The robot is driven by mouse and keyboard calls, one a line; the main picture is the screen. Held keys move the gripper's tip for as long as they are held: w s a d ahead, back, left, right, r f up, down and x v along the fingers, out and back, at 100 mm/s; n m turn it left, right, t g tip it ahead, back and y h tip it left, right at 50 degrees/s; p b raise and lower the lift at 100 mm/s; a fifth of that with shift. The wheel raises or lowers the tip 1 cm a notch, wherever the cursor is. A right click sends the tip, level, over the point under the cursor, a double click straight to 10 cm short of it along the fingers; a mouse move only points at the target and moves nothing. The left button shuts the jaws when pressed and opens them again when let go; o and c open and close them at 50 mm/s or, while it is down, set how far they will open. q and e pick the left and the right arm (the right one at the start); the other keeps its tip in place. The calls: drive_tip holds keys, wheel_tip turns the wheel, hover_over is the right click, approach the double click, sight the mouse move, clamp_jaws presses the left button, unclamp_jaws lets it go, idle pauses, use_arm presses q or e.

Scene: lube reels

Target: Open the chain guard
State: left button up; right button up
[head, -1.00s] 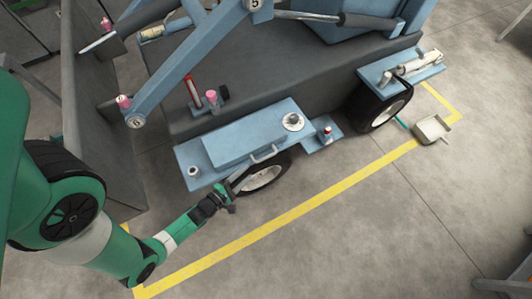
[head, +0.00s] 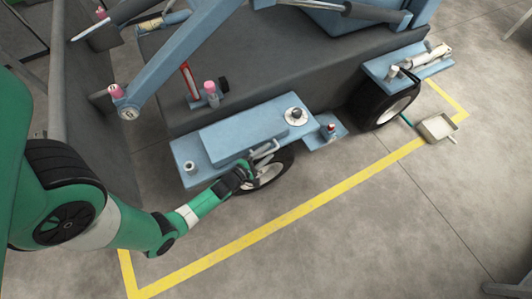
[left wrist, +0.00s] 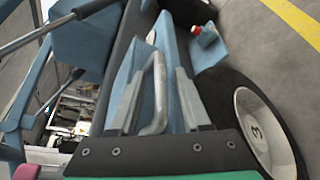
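The chain guard (head: 240,136) is a blue raised cover with a pale bar handle (head: 266,149) on its near side, above the front wheel. It looks closed. In the left wrist view the handle (left wrist: 156,95) lies between the two grey fingers of my left gripper (left wrist: 156,100), with the blue cover (left wrist: 120,88) behind it. The fingers are apart, with a gap showing beside the bar. In the head view my left gripper (head: 252,166) is at the handle, partly hiding its left end. My right gripper is not in view.
The front wheel (head: 269,172) is just below the guard. A round white-topped fitting (head: 295,115) and a small step with a red-capped fitting (head: 329,130) are to the right. A beige tray (head: 438,128) lies on the floor. The floor in front is clear.

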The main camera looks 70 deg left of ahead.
use_arm(q)
clamp_jaws()
idle(1.3)
